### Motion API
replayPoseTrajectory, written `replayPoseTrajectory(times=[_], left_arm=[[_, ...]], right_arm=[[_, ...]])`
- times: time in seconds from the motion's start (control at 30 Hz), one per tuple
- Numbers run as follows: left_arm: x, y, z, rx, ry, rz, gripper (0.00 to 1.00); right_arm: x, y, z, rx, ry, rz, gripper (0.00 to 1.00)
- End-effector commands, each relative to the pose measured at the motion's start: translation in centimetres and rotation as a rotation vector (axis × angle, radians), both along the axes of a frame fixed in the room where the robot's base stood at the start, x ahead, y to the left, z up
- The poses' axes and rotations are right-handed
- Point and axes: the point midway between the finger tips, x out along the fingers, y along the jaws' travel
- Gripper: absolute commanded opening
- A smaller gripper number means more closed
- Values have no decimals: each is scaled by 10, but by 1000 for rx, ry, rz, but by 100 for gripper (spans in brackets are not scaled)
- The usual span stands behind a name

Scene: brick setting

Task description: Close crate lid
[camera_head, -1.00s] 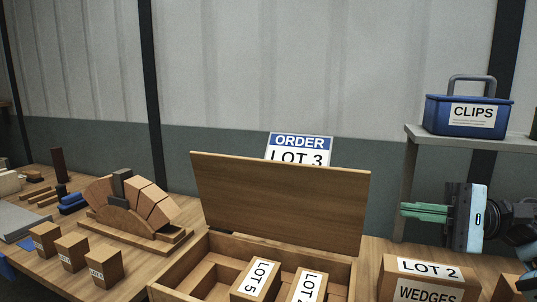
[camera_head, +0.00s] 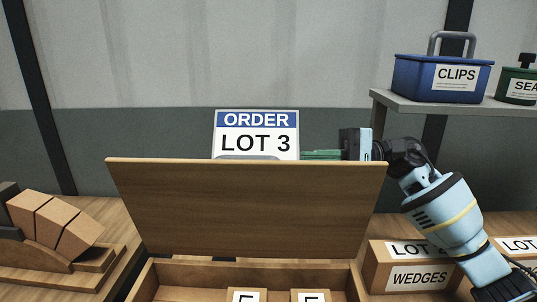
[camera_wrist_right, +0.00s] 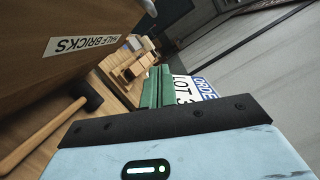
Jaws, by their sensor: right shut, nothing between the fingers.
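The wooden crate lid (camera_head: 245,205) stands open, tilted up at the rear of the crate (camera_head: 190,272), in the middle of the head view. My right gripper (camera_head: 320,154) is shut and empty. Its green fingers point left behind the lid's top edge, partly hidden by it. In the right wrist view the shut green fingers (camera_wrist_right: 152,88) are beside a brown wooden face (camera_wrist_right: 75,30) labelled HALF BRICKS; I cannot tell whether they touch it. My left gripper is not in view.
The ORDER LOT 3 sign (camera_head: 256,132) stands behind the lid, near my fingers. Labelled blocks (camera_head: 247,295) lie inside the crate. The WEDGES box (camera_head: 420,277) is at the right, below my arm. A mallet (camera_wrist_right: 45,130) lies on the table behind.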

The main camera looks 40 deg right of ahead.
Motion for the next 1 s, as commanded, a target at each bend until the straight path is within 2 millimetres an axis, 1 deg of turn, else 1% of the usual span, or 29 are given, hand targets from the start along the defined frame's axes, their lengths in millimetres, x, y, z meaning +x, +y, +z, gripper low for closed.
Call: replayPoseTrajectory(times=[0.17, 0.6, 0.8, 1.0], left_arm=[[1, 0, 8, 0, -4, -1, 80], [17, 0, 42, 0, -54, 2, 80], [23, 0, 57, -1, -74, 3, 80], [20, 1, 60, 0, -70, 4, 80]], right_arm=[[7, 17, 5, 1, -4, 3, 0], [40, 90, 16, 2, -9, 3, 0], [20, 104, 23, -1, -5, 1, 0], [12, 111, 25, 0, -2, 0, 0]])
